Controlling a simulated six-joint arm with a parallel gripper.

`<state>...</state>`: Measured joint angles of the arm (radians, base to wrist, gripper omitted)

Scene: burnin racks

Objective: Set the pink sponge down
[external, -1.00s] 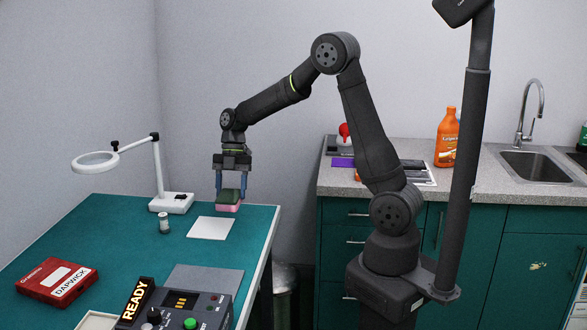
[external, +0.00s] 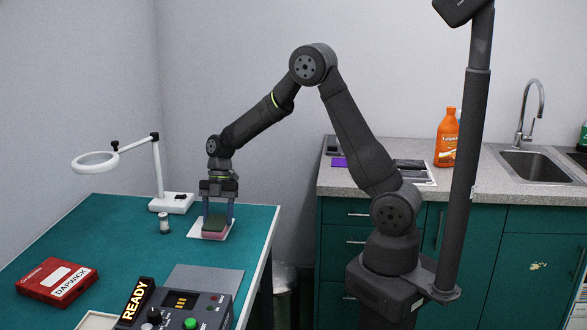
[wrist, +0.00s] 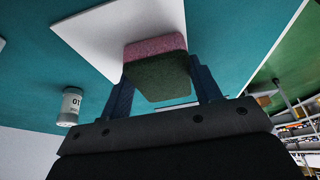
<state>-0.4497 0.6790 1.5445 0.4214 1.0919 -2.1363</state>
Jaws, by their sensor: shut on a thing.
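The pink sponge (external: 214,235) has a dark green top layer and is between the fingers of my gripper (external: 217,222). My gripper is shut on it. In the external view the sponge is low over the white square mat (external: 195,233), at or very near its surface; I cannot tell whether it touches. In the wrist view the sponge (wrist: 155,47) shows its pink and green layers between the two blue fingers, with the white mat (wrist: 92,32) behind it.
A small labelled canister (external: 164,223) and a magnifier lamp base (external: 172,203) stand left of the mat. A grey mat (external: 205,280), a control box with a READY sign (external: 134,300) and a red box (external: 57,281) lie nearer. Teal table between is clear.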

